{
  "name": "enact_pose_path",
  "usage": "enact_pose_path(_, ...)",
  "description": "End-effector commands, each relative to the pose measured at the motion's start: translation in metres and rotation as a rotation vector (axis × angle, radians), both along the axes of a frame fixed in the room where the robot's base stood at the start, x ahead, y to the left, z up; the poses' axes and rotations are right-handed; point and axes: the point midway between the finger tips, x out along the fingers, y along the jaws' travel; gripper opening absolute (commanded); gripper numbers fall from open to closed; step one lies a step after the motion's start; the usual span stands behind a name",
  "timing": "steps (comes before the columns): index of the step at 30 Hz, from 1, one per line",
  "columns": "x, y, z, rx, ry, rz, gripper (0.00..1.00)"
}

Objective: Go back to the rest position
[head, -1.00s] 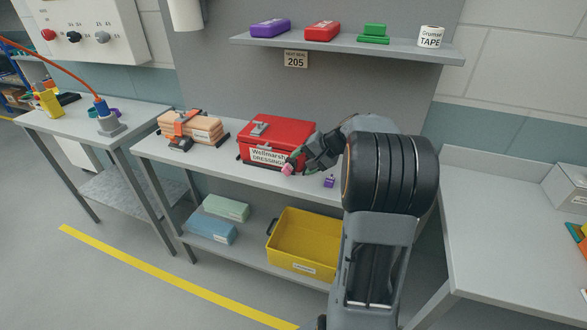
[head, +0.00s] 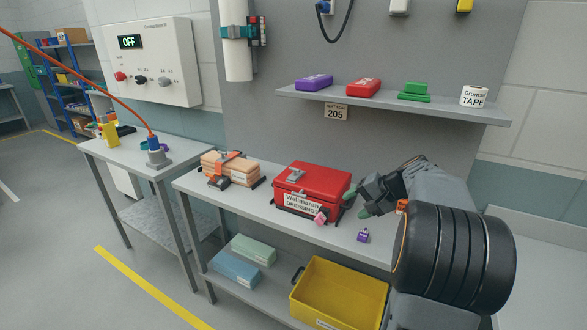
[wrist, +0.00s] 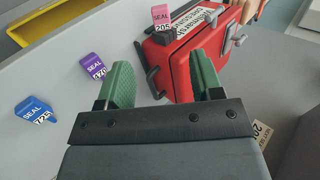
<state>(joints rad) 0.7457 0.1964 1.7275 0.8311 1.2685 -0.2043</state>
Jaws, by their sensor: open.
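My gripper (head: 356,203) is open and empty above the bench, just right of the red Wellmarsh dressings box (head: 316,184). In the wrist view its green fingers (wrist: 162,76) stand wide apart, with the red box (wrist: 190,62) beyond them. A pink seal marked 205 (wrist: 161,17) is at the box's front, apart from the fingers; it also shows in the head view (head: 320,219). I cannot tell whether it is fastened. A purple seal (head: 363,236) lies on the bench, and a blue seal (wrist: 35,110) shows only in the wrist view.
The bench (head: 270,212) also holds a strapped tan bundle (head: 229,168) at left. A shelf (head: 400,104) with small boxes and tape hangs above. A yellow bin (head: 338,290) sits on the lower shelf. Open floor (head: 60,215) lies at left.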

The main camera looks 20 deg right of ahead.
Motion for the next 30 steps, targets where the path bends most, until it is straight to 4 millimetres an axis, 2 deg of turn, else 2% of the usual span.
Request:
enact_pose_path(3,0.001,-0.001,-0.001,-0.001,0.005,-0.014,0.60)
enact_pose_path(5,-0.002,-0.005,-0.008,-0.022,0.031,-0.030,0.60)
enact_pose_path(7,-0.011,-0.007,-0.026,-0.045,0.086,-0.044,0.60)
enact_pose_path(9,-0.030,-0.003,-0.045,-0.099,0.163,-0.048,0.60)
enact_pose_path(11,-0.046,0.015,-0.053,-0.178,0.221,-0.015,0.60)
enact_pose_path(15,-0.086,0.072,-0.059,-0.403,0.291,0.143,0.60)
enact_pose_path(21,-0.135,0.141,-0.055,-0.697,0.235,0.415,0.60)
enact_pose_path(25,-0.156,0.172,-0.048,-0.805,0.153,0.555,0.60)
enact_pose_path(30,-0.162,0.199,-0.032,-0.843,0.055,0.636,0.60)
